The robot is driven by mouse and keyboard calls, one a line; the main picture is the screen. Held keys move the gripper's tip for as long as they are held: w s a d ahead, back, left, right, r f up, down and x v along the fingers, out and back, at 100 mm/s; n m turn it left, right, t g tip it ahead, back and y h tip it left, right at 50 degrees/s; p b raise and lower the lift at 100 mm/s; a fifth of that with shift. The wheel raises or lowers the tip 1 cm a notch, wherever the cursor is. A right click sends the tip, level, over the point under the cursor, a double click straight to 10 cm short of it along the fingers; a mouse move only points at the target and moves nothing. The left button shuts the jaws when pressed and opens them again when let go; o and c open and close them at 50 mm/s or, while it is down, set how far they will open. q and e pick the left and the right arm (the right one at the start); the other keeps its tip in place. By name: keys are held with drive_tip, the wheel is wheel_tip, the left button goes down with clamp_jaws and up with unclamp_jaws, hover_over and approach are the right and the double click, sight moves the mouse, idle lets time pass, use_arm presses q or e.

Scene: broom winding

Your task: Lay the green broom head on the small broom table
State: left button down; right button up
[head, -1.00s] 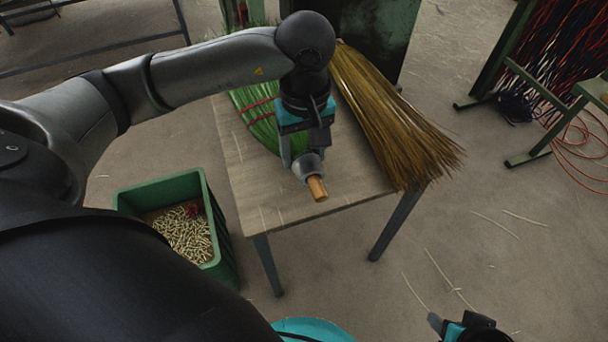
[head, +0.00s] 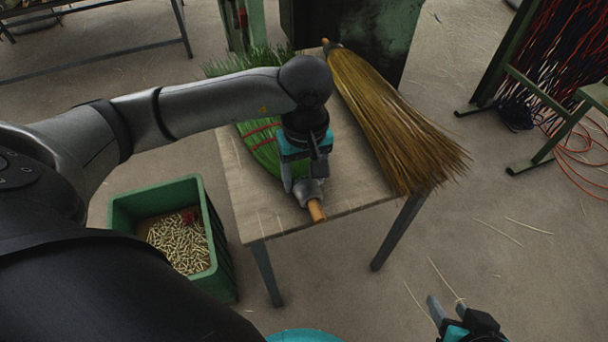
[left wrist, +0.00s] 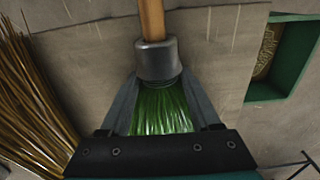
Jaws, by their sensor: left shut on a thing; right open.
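The green broom head (head: 262,150) with red bindings lies over the small broom table (head: 350,190), its bristles pointing to the back left. My arm hides part of it. My left gripper (head: 304,190) is shut on it near its grey collar, and a short wooden stub points to the front. In the left wrist view the green bristles (left wrist: 162,108) show between the fingers, below the grey collar (left wrist: 157,60). Whether the head touches the tabletop I cannot tell. My right gripper (head: 446,308) is open and empty at the lower right, away from the table.
A straw-coloured broom head (head: 395,120) lies along the table's right side, overhanging its edge. A green crate (head: 222,260) with small pale pieces stands on the floor left of the table. A rack with cords (head: 560,60) stands at the right.

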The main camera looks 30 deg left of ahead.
use_arm(q)
drive_tip(key=shift+f, duration=0.1)
drive_tip(key=shift+c, duration=0.5)
unclamp_jaws()
use_arm(e)
drive_tip(key=shift+w+a+t, duration=0.25)
drive_tip(key=shift+a+t, duration=0.05)
drive_tip(key=shift+a, duration=0.05)
drive_tip(key=shift+s, duration=0.1)
